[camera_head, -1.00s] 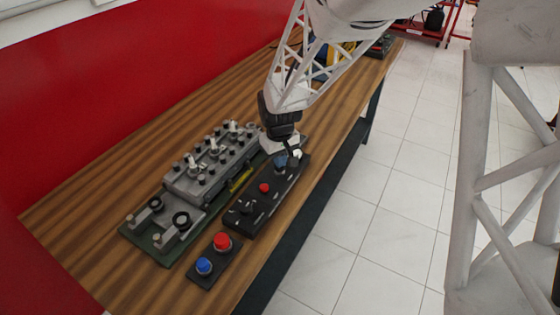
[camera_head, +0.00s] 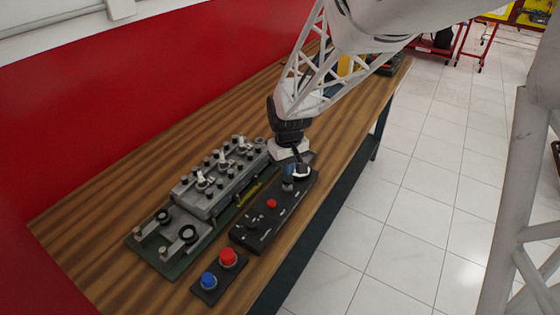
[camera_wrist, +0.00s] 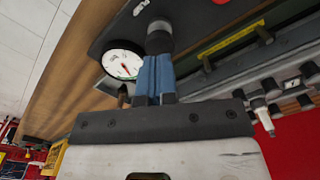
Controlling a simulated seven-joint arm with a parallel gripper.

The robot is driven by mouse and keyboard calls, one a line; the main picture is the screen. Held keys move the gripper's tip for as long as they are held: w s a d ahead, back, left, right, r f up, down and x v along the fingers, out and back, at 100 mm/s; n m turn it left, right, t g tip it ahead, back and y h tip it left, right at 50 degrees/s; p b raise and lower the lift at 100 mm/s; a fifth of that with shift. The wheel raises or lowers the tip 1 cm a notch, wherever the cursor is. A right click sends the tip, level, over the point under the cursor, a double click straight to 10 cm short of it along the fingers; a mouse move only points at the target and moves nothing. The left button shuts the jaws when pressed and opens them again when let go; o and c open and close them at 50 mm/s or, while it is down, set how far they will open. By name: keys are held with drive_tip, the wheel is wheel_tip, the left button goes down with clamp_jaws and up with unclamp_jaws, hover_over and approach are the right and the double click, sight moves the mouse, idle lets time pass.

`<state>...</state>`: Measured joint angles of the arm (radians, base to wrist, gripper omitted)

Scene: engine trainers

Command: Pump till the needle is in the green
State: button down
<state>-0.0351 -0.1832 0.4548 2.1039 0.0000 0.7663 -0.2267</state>
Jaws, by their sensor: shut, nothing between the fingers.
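The black control panel (camera_head: 262,228) lies on the bench with a red button (camera_head: 271,203) and several dark knobs. In the head view my gripper (camera_head: 290,171) is above the panel's far end.
A grey engine trainer (camera_head: 210,190) on a green base lies left of the panel. A small box with red (camera_head: 228,257) and blue (camera_head: 208,280) buttons stands nearer. The bench's right edge is close to the panel. Bare wood lies towards the red wall.

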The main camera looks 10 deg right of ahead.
idle(0.4)
drive_tip(key=shift+r, duration=2.45)
drive_tip(key=shift+s+r, duration=0.1)
drive_tip(key=s+d+r+m+t, duration=0.1)
drive_tip(key=s+r, duration=0.4)
drive_tip(key=s, duration=0.7)
drive_tip(key=s+d+r+m+t, duration=0.1)
drive_tip(key=s+r, duration=0.5)
drive_tip(key=s, duration=0.6)
drive_tip(key=shift+s+d+m+t, duration=0.15)
drive_tip(key=shift+s+m+t, duration=0.2)
drive_tip(key=shift+m, duration=0.25)
